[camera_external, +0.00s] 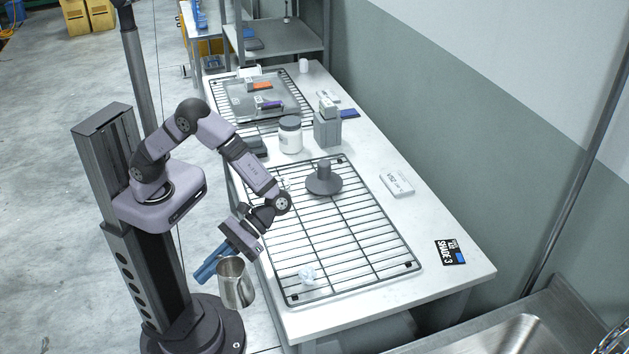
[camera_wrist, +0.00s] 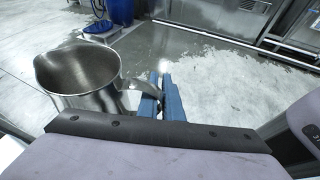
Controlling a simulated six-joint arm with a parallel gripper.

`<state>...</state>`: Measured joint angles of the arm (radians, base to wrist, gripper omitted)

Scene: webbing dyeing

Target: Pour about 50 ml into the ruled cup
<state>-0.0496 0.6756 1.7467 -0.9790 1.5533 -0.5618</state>
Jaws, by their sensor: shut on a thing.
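A metal jug (camera_external: 236,283) hangs in the air just off the table's near left edge, over the floor. It looks roughly upright. My gripper (camera_external: 203,272) is shut on the jug's handle, its blue fingers beside the body. In the wrist view the jug (camera_wrist: 88,78) is left of my gripper (camera_wrist: 163,82), with its open mouth and grey inner wall showing; I cannot tell the liquid level. A small clear cup (camera_external: 308,275) sits on the near end of the wire rack, right of the jug. Its rulings and contents are too small to read.
The near wire rack (camera_external: 375,235) also bears a grey stand (camera_external: 324,180). A white jar (camera_external: 290,135), a grey bottle (camera_external: 327,128) and a tray (camera_external: 250,100) are farther back. A shade card (camera_external: 450,252) and a white labelled block (camera_external: 396,184) lie right of the rack.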

